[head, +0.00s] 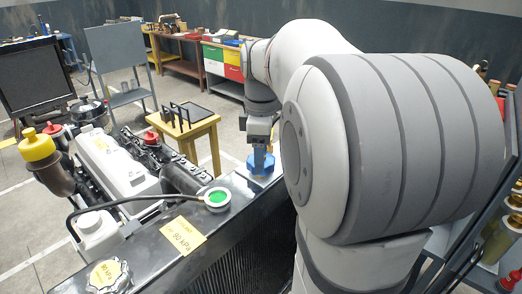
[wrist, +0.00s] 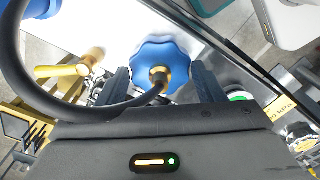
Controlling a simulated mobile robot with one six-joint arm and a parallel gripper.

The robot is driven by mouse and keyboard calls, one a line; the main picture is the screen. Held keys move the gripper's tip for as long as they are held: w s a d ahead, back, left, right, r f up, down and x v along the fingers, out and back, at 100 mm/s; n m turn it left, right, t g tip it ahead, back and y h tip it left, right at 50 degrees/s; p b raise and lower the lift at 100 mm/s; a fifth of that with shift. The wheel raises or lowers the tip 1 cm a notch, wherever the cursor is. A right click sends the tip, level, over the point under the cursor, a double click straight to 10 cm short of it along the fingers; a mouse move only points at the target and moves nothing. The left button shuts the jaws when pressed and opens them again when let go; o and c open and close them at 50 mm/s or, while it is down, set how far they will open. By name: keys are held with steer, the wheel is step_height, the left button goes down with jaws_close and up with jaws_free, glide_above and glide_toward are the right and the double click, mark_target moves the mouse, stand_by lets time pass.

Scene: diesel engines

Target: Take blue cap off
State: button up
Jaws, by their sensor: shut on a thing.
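The blue cap (head: 261,163) is a lobed knob at the far end of the black top edge of the engine unit in the head view. In the wrist view the blue cap (wrist: 160,52) fills the upper middle, with a brass-coloured centre. My gripper (head: 261,147) points down onto it from above. In the wrist view the dark fingers of my gripper (wrist: 161,82) stand on either side of the cap, shut on it. Whether the cap is still seated on its neck is hidden.
A green-topped round fitting (head: 217,197), a yellow label (head: 183,235) and a silver cap (head: 109,275) lie along the same black top. A yellow cap (head: 36,145) is at left. A yellow stool (head: 185,133) stands behind. A dark hose (wrist: 20,60) curves close by my gripper.

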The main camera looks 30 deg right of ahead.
steer(key=shift+r, duration=0.15)
steer(key=shift+r+p, duration=1)
steer(key=shift+r, duration=0.2)
steer(key=shift+r+p, duration=0.3)
steer(key=shift+r, duration=1.45)
steer(key=shift+c, duration=0.2)
